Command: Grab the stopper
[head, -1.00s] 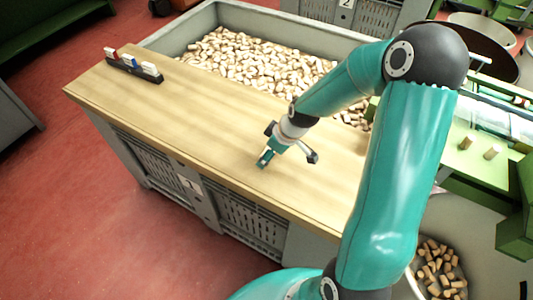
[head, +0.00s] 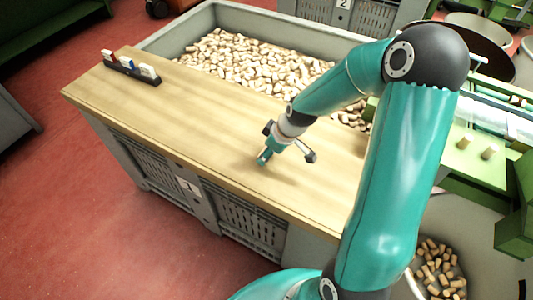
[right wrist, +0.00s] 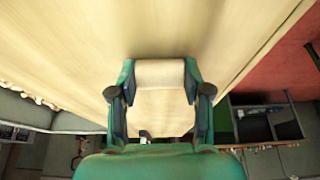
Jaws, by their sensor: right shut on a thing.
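My right gripper (head: 268,158) is low over the wooden board in the head view. In the right wrist view, my right gripper (right wrist: 160,80) is shut on a pale cork stopper (right wrist: 159,73), which lies crosswise between the two green-and-black fingertips. I cannot make out this stopper in the head view, and the gap between it and the board is hard to judge. Many loose stoppers (head: 250,62) fill the grey crate (head: 180,29) behind the board. My left gripper is not in view.
The wooden board (head: 170,122) is mostly clear. A dark rack (head: 131,70) with red, blue and white pieces stands at its far left. Two upright stoppers (head: 489,152) stand on a green machine at right. A round container (head: 405,285) with stoppers is at lower right.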

